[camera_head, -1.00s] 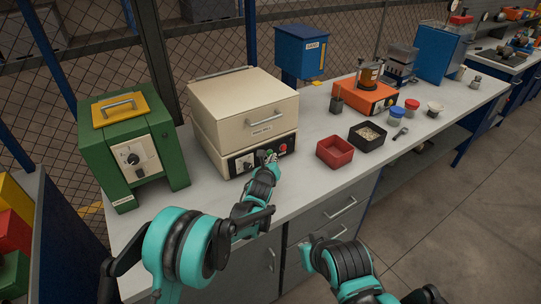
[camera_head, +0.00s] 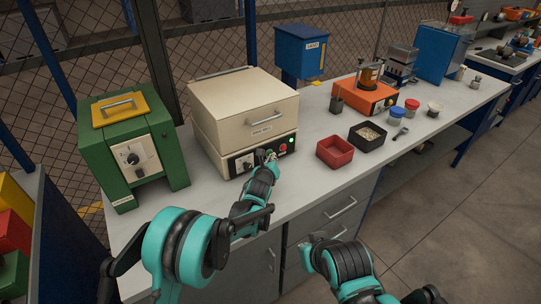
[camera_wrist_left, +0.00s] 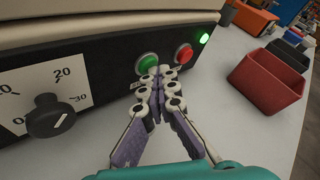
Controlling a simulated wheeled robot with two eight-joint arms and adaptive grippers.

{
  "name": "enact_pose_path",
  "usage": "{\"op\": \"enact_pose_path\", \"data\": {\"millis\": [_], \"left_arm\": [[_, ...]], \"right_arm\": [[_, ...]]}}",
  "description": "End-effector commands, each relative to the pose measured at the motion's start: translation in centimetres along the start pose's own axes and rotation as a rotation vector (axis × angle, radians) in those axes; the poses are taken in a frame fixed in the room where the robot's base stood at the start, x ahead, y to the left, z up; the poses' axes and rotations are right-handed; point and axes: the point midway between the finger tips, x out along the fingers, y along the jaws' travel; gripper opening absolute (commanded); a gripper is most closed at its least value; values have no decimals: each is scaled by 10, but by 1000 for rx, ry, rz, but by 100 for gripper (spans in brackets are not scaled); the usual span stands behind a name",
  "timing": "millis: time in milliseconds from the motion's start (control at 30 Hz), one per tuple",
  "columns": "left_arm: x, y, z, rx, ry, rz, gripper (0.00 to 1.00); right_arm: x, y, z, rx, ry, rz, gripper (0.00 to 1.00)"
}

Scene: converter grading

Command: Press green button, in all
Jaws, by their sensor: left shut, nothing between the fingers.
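The green button (camera_wrist_left: 147,63) is on the black front panel of the cream box-shaped unit (camera_head: 245,105). My left gripper (camera_head: 269,155) is shut and empty, with its fingertips at that panel. In the left wrist view, the closed fingertips (camera_wrist_left: 159,72) are at the lower right edge of the green button and partly cover it. I cannot tell for sure whether they touch it. A small green lamp (camera_wrist_left: 204,38) on the panel is lit. Part of my right arm shows at the bottom of the head view, but I cannot make out its gripper.
A red button (camera_wrist_left: 184,53) sits just right of the green one, and a black dial knob (camera_wrist_left: 50,115) is to its left. A red bin (camera_head: 335,151) and a black bin (camera_head: 367,136) stand to the right. A green unit (camera_head: 134,150) stands at the left.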

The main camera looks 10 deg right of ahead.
Motion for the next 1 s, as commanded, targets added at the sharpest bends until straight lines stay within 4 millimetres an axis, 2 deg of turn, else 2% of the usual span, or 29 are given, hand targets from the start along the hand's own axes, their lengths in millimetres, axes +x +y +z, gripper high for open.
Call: {"op": "enact_pose_path", "data": {"millis": [300,667,1000], "left_arm": [[-11,-8,-8,0,0,0,0],[-13,-10,-10,1,1,-1,0],[-36,-26,-27,1,2,-1,0]], "right_arm": [[3,0,2,0,0,0,0],[3,0,2,0,0,0,0],[7,0,5,0,0,0,0]]}}
